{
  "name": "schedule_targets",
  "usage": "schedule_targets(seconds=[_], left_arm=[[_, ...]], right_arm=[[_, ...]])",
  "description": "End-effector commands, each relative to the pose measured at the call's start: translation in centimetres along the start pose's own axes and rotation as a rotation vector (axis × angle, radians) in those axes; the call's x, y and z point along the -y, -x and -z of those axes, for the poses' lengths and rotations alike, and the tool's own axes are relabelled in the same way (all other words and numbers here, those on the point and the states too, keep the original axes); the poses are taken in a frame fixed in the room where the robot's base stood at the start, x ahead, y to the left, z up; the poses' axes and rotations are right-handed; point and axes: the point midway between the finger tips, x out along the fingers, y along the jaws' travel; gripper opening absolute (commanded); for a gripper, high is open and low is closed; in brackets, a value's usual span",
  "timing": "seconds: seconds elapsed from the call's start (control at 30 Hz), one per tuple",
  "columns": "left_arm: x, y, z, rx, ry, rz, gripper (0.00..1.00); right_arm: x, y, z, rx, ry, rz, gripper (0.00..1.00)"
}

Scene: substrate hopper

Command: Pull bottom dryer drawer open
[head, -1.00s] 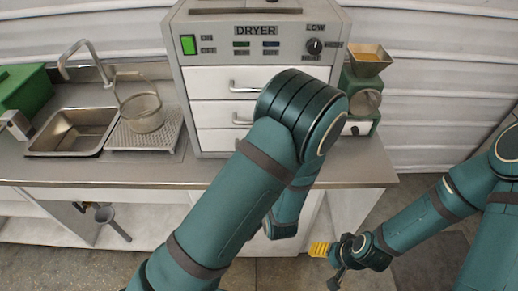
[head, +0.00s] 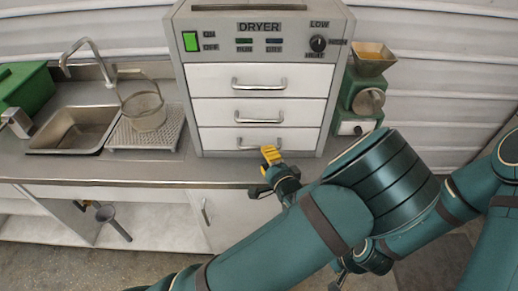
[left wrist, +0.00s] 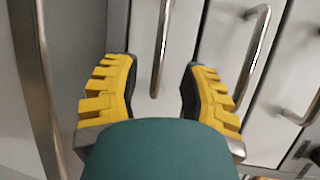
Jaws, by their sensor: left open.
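The grey dryer (head: 186,90) stands on the counter with three white drawers, all shut. The bottom drawer (head: 218,138) has a silver bar handle (head: 245,147). In the left wrist view my left gripper (left wrist: 160,88) is open, with yellow ribbed fingers apart. The bottom handle (left wrist: 161,50) runs into the gap between them, and neither finger visibly touches it. My right gripper is mostly hidden behind my left arm.
The middle drawer handle (left wrist: 256,50) lies just beyond one finger. A sink (head: 80,130) and a wire basket (head: 143,112) are on the left. A green grinder (head: 352,95) stands right of the dryer. The counter edge (head: 130,184) runs below the drawers.

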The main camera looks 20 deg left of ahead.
Motion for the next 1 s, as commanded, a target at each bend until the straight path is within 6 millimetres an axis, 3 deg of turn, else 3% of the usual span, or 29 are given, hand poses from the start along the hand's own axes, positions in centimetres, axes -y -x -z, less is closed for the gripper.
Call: schedule_targets(seconds=[0.1, 0.33, 0.8, 0.9, 0.93, 1.0], left_arm=[[-0.1, -2.4, -0.1, 0.003, 0.002, -0.001, 0.43], [-0.1, -5.5, -0.1, 0.001, 0.002, -0.001, 0.43], [0.0, -6.4, 0.0, 0.0, 0.001, -0.001, 0.43], [0.0, -6.4, 0.0, 0.0, 0.001, -0.001, 0.08], [0.0, -6.4, 0.0, 0.0, 0.001, -0.001, 0.0], [0.0, -6.4, 0.0, 0.0, 0.001, -0.001, 0.0]], right_arm=[[-0.1, -0.4, -0.2, 0.003, 0.001, 0.0, 0.63], [-0.3, -0.7, -0.3, 0.007, 0.002, 0.001, 0.63], [-0.3, -0.8, -0.4, 0.008, 0.002, 0.001, 0.63], [-0.3, -0.8, -0.4, 0.008, 0.002, 0.001, 0.63], [-0.3, -0.8, -0.4, 0.008, 0.002, 0.001, 0.63], [-0.3, -0.8, -0.4, 0.008, 0.002, 0.001, 0.63]])
